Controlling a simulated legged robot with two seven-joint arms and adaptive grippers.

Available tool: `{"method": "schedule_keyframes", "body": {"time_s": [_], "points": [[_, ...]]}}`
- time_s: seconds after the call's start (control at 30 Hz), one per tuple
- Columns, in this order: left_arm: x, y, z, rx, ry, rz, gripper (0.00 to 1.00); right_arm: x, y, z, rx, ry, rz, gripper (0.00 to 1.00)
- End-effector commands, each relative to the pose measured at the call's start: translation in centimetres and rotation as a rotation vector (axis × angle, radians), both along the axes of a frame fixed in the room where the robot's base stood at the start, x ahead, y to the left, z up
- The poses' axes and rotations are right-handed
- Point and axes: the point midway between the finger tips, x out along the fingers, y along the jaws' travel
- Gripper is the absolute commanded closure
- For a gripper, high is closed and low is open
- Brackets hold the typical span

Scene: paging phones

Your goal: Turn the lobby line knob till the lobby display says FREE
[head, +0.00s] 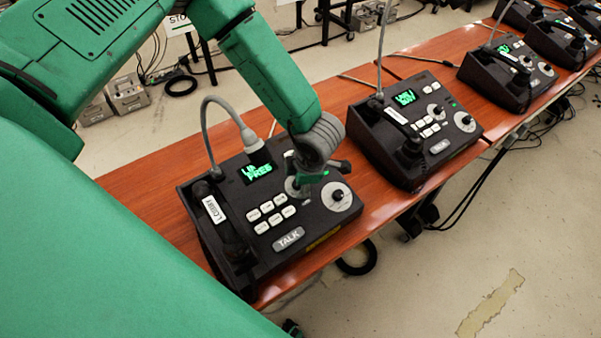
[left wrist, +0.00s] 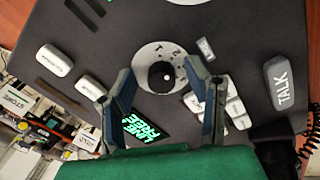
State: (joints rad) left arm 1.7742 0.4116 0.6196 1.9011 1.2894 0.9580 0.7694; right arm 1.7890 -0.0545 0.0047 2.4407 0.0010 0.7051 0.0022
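The lobby phone (head: 290,228) is a dark console labelled LOBBY on its handset (head: 215,208). Its green display (head: 257,171) is partly covered in the head view; its lower line appears to read FREE. In the left wrist view the display (left wrist: 147,128) appears to read LINE FREE. The line knob (left wrist: 167,77) is a black knob on a white dial beside the display. My left gripper (head: 312,178) is over this dial; in the left wrist view its fingers (left wrist: 158,72) are apart on either side of the knob. Contact cannot be told. My right gripper is not in view.
A second white dial (head: 337,196), white buttons (head: 271,212) and a TALK key (head: 288,239) are near the gripper. A bent grey microphone (head: 250,139) rises close to my left arm. Another phone (head: 415,130) stands to the right on the wooden table (head: 150,192), with more beyond.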

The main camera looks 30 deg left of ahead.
Motion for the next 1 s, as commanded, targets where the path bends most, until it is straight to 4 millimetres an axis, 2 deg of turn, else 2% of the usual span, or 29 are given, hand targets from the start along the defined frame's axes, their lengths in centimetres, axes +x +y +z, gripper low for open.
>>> {"method": "schedule_keyframes", "body": {"time_s": [0.17,0.27,0.7,0.83,1.0], "points": [[0.0,-0.1,0.1,-0.001,0.001,0.000,0.56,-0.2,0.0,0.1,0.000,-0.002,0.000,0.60],[-0.1,-0.3,0.9,-0.002,-0.001,0.001,0.56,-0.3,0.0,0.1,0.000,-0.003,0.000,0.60],[-0.9,-2.5,9.1,-0.001,-0.001,-0.001,0.56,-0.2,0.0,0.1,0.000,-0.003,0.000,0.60],[-1.0,-3.0,10.6,-0.002,0.000,0.001,0.56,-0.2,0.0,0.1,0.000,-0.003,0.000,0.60],[-1.1,-3.2,11.3,0.000,0.002,-0.001,0.56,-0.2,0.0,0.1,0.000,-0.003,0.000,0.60]]}}
